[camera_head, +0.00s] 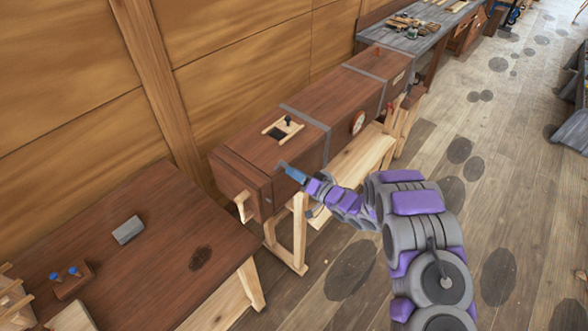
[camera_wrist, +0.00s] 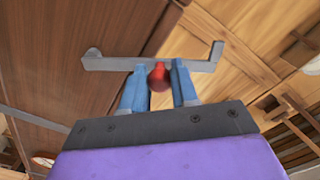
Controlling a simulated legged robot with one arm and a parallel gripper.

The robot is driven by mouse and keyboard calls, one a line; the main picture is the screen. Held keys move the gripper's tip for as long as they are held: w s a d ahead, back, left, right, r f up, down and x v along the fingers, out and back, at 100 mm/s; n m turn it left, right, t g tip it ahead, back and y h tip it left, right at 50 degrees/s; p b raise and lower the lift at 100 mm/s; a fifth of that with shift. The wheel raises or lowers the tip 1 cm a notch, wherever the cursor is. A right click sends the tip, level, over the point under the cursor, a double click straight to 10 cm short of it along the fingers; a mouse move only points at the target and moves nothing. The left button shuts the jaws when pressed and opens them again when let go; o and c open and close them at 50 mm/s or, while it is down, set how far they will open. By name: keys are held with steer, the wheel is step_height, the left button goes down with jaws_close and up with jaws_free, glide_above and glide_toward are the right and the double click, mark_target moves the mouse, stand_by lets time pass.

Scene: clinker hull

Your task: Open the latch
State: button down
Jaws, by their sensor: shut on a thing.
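In the wrist view, a grey metal bar with bent-up ends, apparently the latch (camera_wrist: 112,64), lies across the picture just beyond my fingertips. A red knob (camera_wrist: 158,76) shows at its middle. My gripper (camera_wrist: 158,80) has its two blue fingers on either side of the red knob, closed on it. In the head view my gripper (camera_head: 290,173) is at the near end of the long dark wooden box (camera_head: 245,150), by its upper front edge. The latch and knob cannot be made out there.
The box has grey bands and a framed opening (camera_head: 282,128) on top, and rests on a pale wooden trestle (camera_head: 300,235). A brown table (camera_head: 150,240) at left carries a grey block (camera_head: 128,230) and a blue-knobbed piece (camera_head: 70,280). The plank floor at right is open.

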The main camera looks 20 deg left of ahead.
steer(key=w+d+m+p, duration=0.3)
steer(key=w+m, duration=0.3)
steer(key=m, duration=0.4)
steer(key=shift+w+f, duration=0.15)
steer(key=shift+w, duration=0.2)
stand_by(0.3)
steer(key=c, duration=0.9)
jaws_free()
steer(key=shift+a, duration=0.1)
steer(key=b+v, duration=0.2)
steer(key=v, duration=1.5)
steer(key=shift+d, duration=0.25)
